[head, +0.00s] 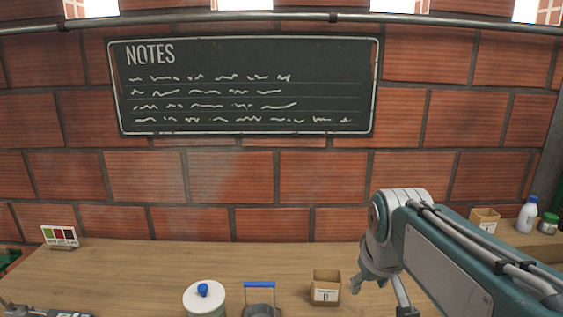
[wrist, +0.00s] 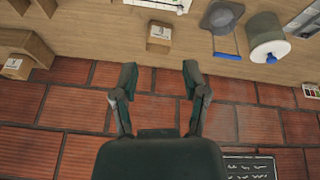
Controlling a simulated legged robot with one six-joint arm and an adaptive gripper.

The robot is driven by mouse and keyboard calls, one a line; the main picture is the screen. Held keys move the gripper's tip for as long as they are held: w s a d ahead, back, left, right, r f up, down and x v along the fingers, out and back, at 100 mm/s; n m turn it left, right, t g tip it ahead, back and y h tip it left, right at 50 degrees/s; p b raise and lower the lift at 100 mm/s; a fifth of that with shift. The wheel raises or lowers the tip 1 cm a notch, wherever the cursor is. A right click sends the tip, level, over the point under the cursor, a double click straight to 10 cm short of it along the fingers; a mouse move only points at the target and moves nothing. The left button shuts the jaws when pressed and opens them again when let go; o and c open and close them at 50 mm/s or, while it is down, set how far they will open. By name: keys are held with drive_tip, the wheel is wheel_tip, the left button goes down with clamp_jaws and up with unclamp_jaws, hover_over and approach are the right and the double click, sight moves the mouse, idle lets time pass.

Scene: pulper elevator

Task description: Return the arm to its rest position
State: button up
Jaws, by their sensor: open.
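My arm (head: 450,255) reaches in from the right side of the head view, over the wooden counter (head: 130,270). My gripper (head: 378,285) hangs at its far end, to the right of a small cardboard box (head: 326,287). In the wrist view my gripper (wrist: 159,78) is open, its two dark fingers spread apart with nothing between them. The box also shows in the wrist view (wrist: 160,37), beyond the fingertips and apart from them.
A white canister with a blue knob (head: 204,298) and a blue-handled container (head: 259,304) stand on the counter. At right are another box (head: 484,221), a white bottle (head: 527,214) and a green-lidded jar (head: 549,224). A brick wall with a NOTES board (head: 240,88) rises behind.

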drive_tip(key=s+f+m, duration=0.1)
drive_tip(key=s+f, duration=0.1)
drive_tip(key=s, duration=0.5)
drive_tip(key=s+f+m+t, duration=0.1)
drive_tip(key=s+f, duration=0.2)
drive_tip(key=s, duration=0.4)
drive_tip(key=shift+s+f, duration=0.35)
drive_tip(key=shift+s, duration=0.05)
